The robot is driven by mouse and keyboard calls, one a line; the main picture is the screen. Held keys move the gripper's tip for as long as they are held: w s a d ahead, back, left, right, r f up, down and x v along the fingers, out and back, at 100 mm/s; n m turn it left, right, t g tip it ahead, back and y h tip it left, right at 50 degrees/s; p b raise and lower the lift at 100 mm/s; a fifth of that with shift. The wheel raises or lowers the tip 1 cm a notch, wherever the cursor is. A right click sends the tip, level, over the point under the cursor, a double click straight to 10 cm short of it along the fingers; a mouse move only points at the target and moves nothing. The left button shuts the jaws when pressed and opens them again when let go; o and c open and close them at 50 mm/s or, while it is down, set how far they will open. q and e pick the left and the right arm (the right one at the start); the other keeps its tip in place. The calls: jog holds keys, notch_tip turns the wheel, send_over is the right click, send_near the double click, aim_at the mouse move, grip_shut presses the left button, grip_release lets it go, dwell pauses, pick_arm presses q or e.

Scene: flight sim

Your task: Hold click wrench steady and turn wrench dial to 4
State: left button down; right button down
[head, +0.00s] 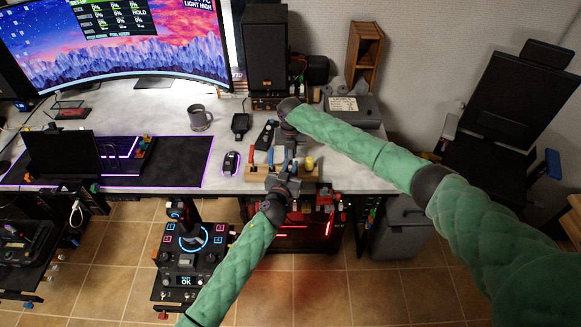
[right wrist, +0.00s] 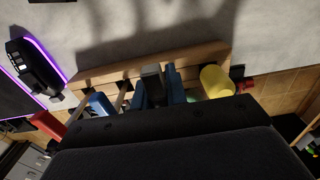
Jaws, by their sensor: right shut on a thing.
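A wooden tool rack (head: 253,172) stands at the front edge of the desk and holds several upright tools. It also shows in the right wrist view (right wrist: 205,56). My right gripper (head: 288,150) reaches down over the rack from behind and is shut on a grey-and-blue tool (right wrist: 152,84), which looks like the click wrench. Its dial and scale are too small to read. My left gripper (head: 285,178) comes up from the front, close to the same tool and below the right gripper. Whether its fingers are open or shut does not show.
Red-handled (head: 250,155) and blue-handled tools (head: 270,156) stand left of the grippers, a yellow one (head: 309,163) right. A mouse (head: 231,163), mug (head: 199,118) and speaker (head: 265,50) are on the desk. A joystick panel (head: 186,250) stands in front, below desk height.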

pick_arm(q)
jog(key=shift+m+h, duration=0.4)
jog(key=shift+h, duration=0.2)
jog(key=m+g+h, duration=0.2)
jog(key=h, duration=0.1)
jog(key=shift+w+r+m, duration=0.1)
jog(key=shift+m, duration=0.2)
jog(key=m+g+h, duration=0.3)
jog(key=g+h, duration=0.1)
jog(key=shift+m+h, duration=0.3)
jog(key=shift+h, duration=0.1)
jog(key=m+g+h, duration=0.1)
jog(key=m+g, duration=0.1)
jog(key=g, duration=0.1)
jog(key=m+g+h, duration=0.2)
jog(key=g, duration=0.1)
jog(key=shift+m+g+h, duration=0.4)
jog(key=shift+m+g, duration=1.3)
jog(key=shift+g, duration=0.9)
jog(key=c, duration=1.5)
grip_release()
jog(key=shift+o, duration=0.2)
